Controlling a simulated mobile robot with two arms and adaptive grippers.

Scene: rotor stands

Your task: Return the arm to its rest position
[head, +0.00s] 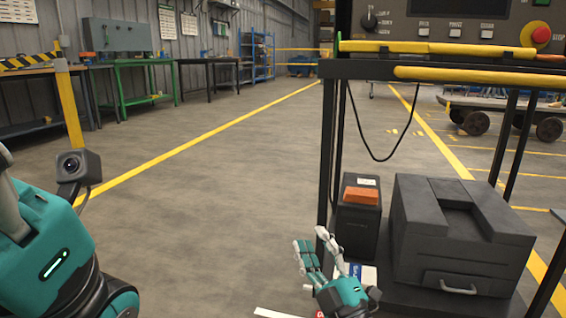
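My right gripper (312,241) shows low in the head view, right of the middle, with its fingers pointing up and away. The fingers stand apart with nothing seen between them, so it is open and empty. It is in front of the black stand's left post, left of the dark boxes on the lower shelf. My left arm (50,255), teal with a small camera on it, fills the lower left. The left gripper itself is out of the picture.
A black-framed stand (325,150) with yellow-padded edges carries a control panel (460,22) with a red button. A large dark case (455,235) and a black box (358,222) sit on its lower shelf. A cable hangs there. Open floor (215,180) lies left, with workbenches behind.

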